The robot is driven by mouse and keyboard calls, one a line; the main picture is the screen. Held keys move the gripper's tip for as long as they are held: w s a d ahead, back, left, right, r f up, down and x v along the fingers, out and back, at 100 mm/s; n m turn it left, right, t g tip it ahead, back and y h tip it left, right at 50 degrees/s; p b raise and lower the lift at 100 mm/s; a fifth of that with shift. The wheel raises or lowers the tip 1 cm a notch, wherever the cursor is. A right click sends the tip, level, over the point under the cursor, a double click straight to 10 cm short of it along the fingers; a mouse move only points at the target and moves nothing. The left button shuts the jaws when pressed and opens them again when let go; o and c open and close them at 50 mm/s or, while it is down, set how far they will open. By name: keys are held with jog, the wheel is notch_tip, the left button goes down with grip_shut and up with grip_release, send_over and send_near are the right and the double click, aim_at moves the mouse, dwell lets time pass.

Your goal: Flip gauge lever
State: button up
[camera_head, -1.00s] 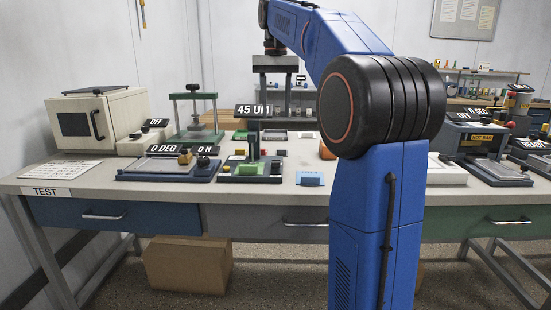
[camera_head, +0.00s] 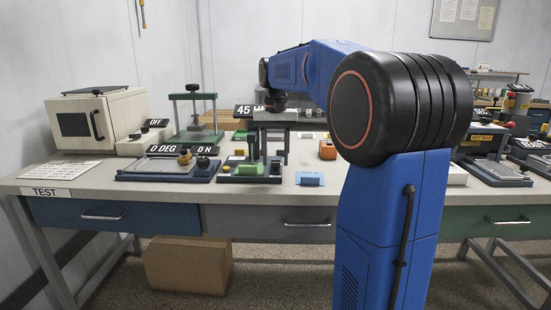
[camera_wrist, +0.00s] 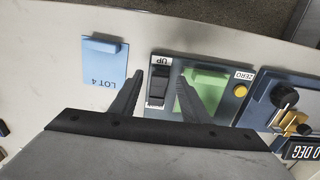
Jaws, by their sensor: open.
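The gauge (camera_head: 250,178) is a dark blue base with a green pad and a green upright, at the front of the bench. In the wrist view, its black lever (camera_wrist: 158,85) sits in a plate marked UP, beside the green pad (camera_wrist: 207,88). The lever also shows at the gauge's right side in the head view (camera_head: 276,166). My gripper (camera_wrist: 159,74) is open, with one finger on each side of the lever in the picture. I cannot tell whether they touch it. In the head view my gripper (camera_head: 274,155) hangs over the gauge and covers part of its sign (camera_head: 243,111).
A blue LOT 4 block (camera_head: 309,179) lies right of the gauge. Left of it is a device (camera_head: 165,170) with a 0 DEG sign. A green press (camera_head: 194,120) and a beige oven (camera_head: 98,122) stand behind. The bench front strip is bare.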

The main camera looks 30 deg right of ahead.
jog(key=shift+f, duration=0.3)
jog(key=c, duration=1.1)
jog(key=shift+o, duration=0.2)
jog(key=shift+s+a+f+t+h, duration=0.2)
jog(key=shift+s+t+h, duration=0.1)
jog(key=shift+t+h, duration=0.3)
jog(key=shift+s+a+f+t+h, duration=0.15)
jog(key=shift+t+h, duration=0.1)
jog(key=shift+t, duration=0.3)
jog(key=shift+s+f+t+h, duration=0.15)
jog(key=shift+t+h, duration=0.1)
jog(key=shift+t, duration=0.3)
jog(key=shift+w, duration=0.1)
jog(key=o, duration=1.1)
jog(key=shift+c, duration=0.2)
